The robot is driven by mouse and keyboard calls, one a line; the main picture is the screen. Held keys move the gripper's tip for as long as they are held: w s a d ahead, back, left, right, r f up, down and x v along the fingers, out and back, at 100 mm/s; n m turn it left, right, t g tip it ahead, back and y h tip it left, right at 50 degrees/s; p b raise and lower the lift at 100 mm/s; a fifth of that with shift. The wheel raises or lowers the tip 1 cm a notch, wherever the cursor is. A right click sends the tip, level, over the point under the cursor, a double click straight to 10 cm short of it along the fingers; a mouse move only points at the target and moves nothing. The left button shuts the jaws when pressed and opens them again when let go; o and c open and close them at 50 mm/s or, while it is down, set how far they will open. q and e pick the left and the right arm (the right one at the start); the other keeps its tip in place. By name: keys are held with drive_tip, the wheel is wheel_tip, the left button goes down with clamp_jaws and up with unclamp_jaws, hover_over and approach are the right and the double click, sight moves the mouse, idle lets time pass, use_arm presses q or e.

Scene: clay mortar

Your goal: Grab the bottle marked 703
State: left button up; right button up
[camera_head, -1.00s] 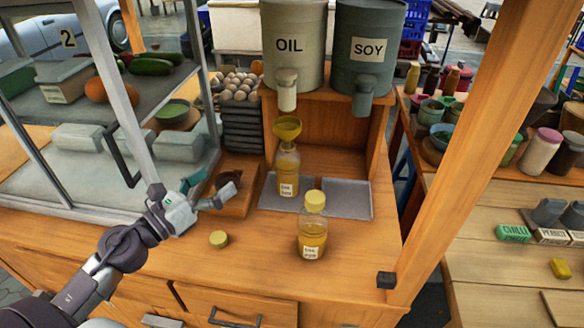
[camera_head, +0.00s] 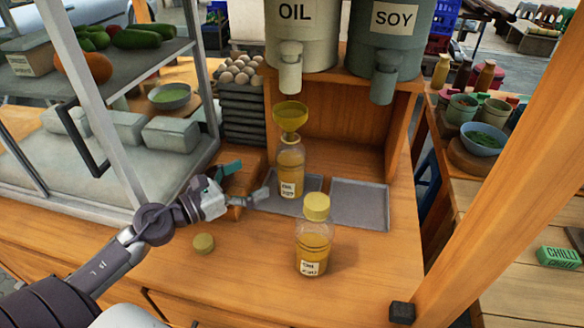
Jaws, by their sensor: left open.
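Two clear bottles of yellow oil stand upright on the wooden counter. The rear bottle (camera_head: 291,168) stands on a grey tray, with a yellow funnel (camera_head: 290,116) in its neck, below the OIL dispenser. The front bottle (camera_head: 313,243) has a yellow cap and stands nearer to me. Both have white labels starting with OIL; the second lines are too small to read surely, so I cannot tell which is marked 703. My left gripper (camera_head: 245,182) is open and empty, just left of the rear bottle and apart from it, its fingers pointing right. My right gripper is not in view.
A loose yellow cap (camera_head: 204,243) lies on the counter below my left gripper. An empty grey tray (camera_head: 361,204) is at right. A glass case stands left, a wooden post right.

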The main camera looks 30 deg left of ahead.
sight(278, 161)
use_arm(q)
drive_tip(key=p+x, duration=0.1)
drive_tip(key=x, duration=0.4)
drive_tip(key=shift+w+r+p, duration=0.1)
drive_tip(key=shift+w+p, duration=0.25)
drive_tip(key=shift+p, duration=0.05)
drive_tip(key=p+x, duration=0.1)
drive_tip(key=x, duration=0.1)
drive_tip(key=r+p+x, duration=0.1)
drive_tip(key=x, duration=0.1)
drive_tip(key=shift+w+d+p, duration=0.25)
drive_tip(key=shift+d+p, duration=0.1)
drive_tip(key=shift+w+d+f, duration=0.15)
drive_tip(key=shift+w, duration=0.15)
drive_tip(key=c, duration=1.6)
